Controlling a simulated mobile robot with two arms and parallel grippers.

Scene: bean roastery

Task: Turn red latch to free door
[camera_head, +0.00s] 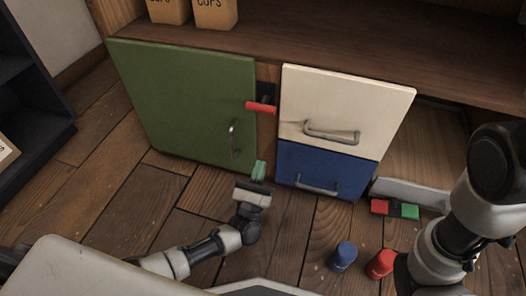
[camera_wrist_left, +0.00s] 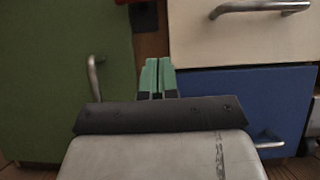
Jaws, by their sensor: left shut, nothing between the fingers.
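The red latch (camera_head: 261,108) is a short bar on a dark mount on the wooden post between the green door and the drawers. It lies nearly level and reaches left across the green door's edge. The green door (camera_head: 185,95) looks shut and has a metal handle (camera_head: 232,140). My left gripper (camera_head: 258,170) is below the latch, apart from it, in front of the post. Its green fingers (camera_wrist_left: 157,75) are shut and empty. In the left wrist view, the dark mount (camera_wrist_left: 143,18) shows above the fingertips. My right gripper is not in view.
A cream drawer (camera_head: 340,100) and a blue drawer (camera_head: 318,172), both with bar handles, are right of the post. Blue (camera_head: 343,257) and red (camera_head: 381,264) cylinders stand on the floor near my right arm. Paper cup bags (camera_head: 214,12) stand on the counter.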

